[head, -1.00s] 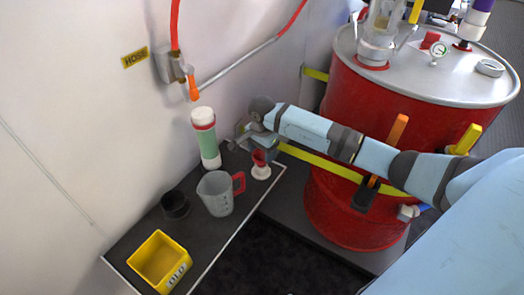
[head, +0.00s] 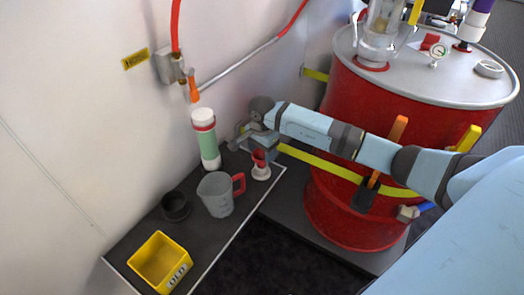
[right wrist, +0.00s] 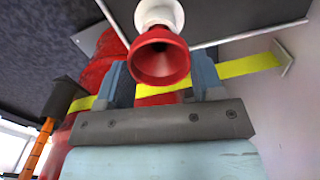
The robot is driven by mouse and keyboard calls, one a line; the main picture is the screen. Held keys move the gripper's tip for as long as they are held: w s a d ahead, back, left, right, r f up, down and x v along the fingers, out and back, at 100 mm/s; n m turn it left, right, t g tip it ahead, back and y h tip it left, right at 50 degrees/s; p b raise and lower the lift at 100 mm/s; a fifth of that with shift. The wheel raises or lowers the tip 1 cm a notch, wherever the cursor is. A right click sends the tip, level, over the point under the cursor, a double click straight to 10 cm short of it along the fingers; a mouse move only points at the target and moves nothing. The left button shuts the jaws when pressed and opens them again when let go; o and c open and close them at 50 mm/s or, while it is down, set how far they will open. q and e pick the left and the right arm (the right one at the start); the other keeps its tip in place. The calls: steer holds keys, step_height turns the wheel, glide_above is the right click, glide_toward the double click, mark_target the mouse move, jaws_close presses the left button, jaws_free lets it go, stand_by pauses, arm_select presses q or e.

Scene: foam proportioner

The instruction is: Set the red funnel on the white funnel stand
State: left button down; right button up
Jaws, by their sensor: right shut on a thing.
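The red funnel (head: 259,157) is at the far right end of the dark shelf, directly over the white funnel stand (head: 261,173). In the right wrist view the funnel (right wrist: 160,58) shows its wide mouth, and part of the white stand (right wrist: 158,12) shows behind it. My right gripper (head: 259,151) is shut on the funnel, with a finger on either side of it. The funnel looks upright and in line with the stand. I cannot tell whether it rests fully on it. My left gripper is not in view.
A grey measuring jug (head: 216,195) with a red handle, a green-and-white bottle (head: 207,145), a black cup (head: 175,206) and a yellow bin (head: 160,262) stand along the shelf. A large red tank (head: 350,215) is close to my right arm.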

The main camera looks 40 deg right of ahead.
mark_target(262, 153)
steer(key=shift+r, duration=0.65)
stand_by(0.8)
steer(key=shift+r+p, duration=0.6)
steer(key=shift+r, duration=0.05)
stand_by(0.6)
steer(key=o, duration=0.6)
steer(key=shift+r+p, duration=3.05)
steer(key=shift+r, duration=2.45)
